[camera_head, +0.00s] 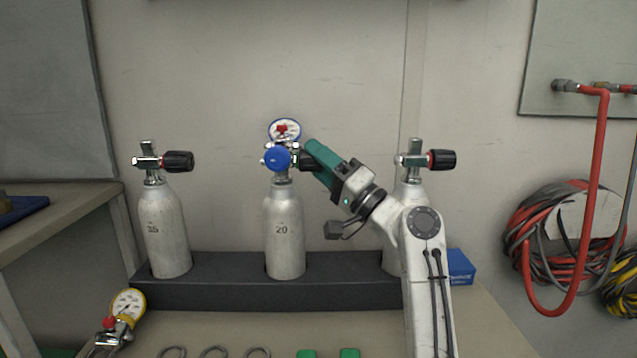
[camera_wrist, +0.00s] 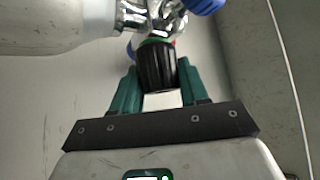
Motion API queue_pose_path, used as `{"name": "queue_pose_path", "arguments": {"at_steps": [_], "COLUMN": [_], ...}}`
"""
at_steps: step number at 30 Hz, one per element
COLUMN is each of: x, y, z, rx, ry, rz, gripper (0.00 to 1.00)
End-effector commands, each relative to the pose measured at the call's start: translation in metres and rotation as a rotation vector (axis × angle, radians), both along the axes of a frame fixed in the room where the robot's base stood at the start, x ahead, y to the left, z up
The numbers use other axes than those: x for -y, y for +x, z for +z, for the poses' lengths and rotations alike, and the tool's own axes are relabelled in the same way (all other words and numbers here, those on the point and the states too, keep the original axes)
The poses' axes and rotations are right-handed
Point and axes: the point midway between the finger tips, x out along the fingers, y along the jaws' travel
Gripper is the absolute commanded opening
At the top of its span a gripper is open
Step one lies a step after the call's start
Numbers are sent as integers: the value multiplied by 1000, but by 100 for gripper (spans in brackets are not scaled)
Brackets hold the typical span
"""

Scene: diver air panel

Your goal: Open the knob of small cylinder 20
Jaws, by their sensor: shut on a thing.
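Small cylinder 20 (camera_head: 284,232) stands upright in the middle of the dark rack, with "20" on its side. Its black knob (camera_wrist: 157,66) points right from the valve and lies between my gripper's two green fingers in the wrist view. My gripper (camera_head: 310,158) reaches in from the right and is shut on this knob; the fingers partly hide the knob in the head view. A blue round fitting (camera_head: 277,159) sits on the front of the valve, and a blue-rimmed gauge (camera_head: 285,130) shows behind and above it.
Cylinder 35 (camera_head: 163,230) stands to the left and another cylinder (camera_head: 413,165) to the right, partly behind my arm. The dark rack (camera_head: 225,285) runs under them. A yellow gauge (camera_head: 128,304) lies front left. Red hoses (camera_head: 545,235) hang at right.

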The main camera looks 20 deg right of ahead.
Motion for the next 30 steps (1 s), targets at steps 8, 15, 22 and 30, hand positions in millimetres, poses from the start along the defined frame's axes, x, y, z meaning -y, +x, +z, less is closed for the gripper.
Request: {"name": "queue_pose_path", "arguments": {"at_steps": [8, 15, 22, 30], "x": [-1, -1, -1, -1], "y": [2, 2, 1, 1], "z": [-6, -5, -5, -3], "rx": [32, 38, 38, 41], "ry": [-15, -18, -18, -17], "rz": [1, 1, 1, 1], "gripper": [14, 14, 14, 67]}}
